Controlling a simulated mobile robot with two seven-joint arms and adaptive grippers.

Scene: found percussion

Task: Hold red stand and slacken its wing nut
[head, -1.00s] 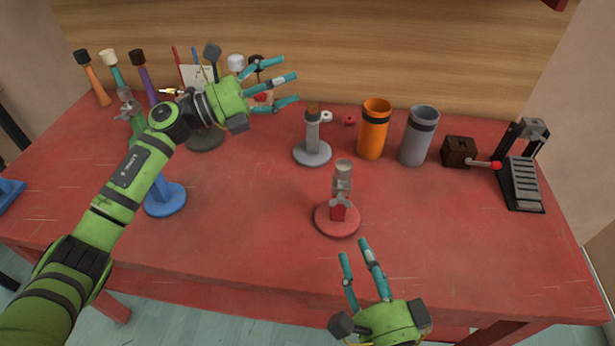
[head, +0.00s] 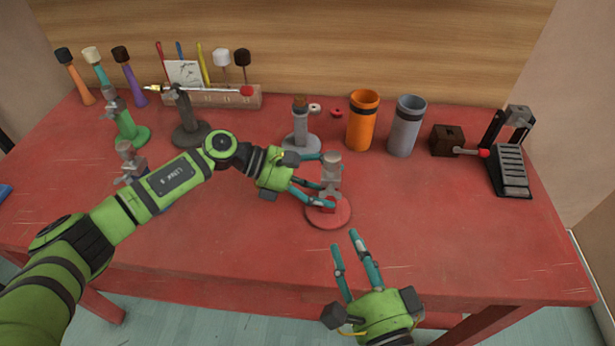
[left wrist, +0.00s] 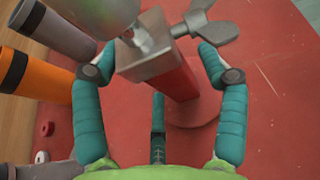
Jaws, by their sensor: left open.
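The red stand (head: 342,216) stands upright on the table, with a round red base and a grey clamp head on top. My left gripper (head: 328,188) is open, reaching in from the left with its teal fingers around the stand's post. In the left wrist view the red post (left wrist: 178,82) rises between the spread fingers, with no clear grip on it. The grey wing nut (left wrist: 212,28) sticks out at the clamp's upper right in that view. My right gripper (head: 346,240) is open and empty, in front of the stand near the table's front edge.
A brown block (head: 447,140) and a black pedal (head: 510,165) are at right. Green (head: 128,132) and dark (head: 190,132) stands are at left. The front right table is clear.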

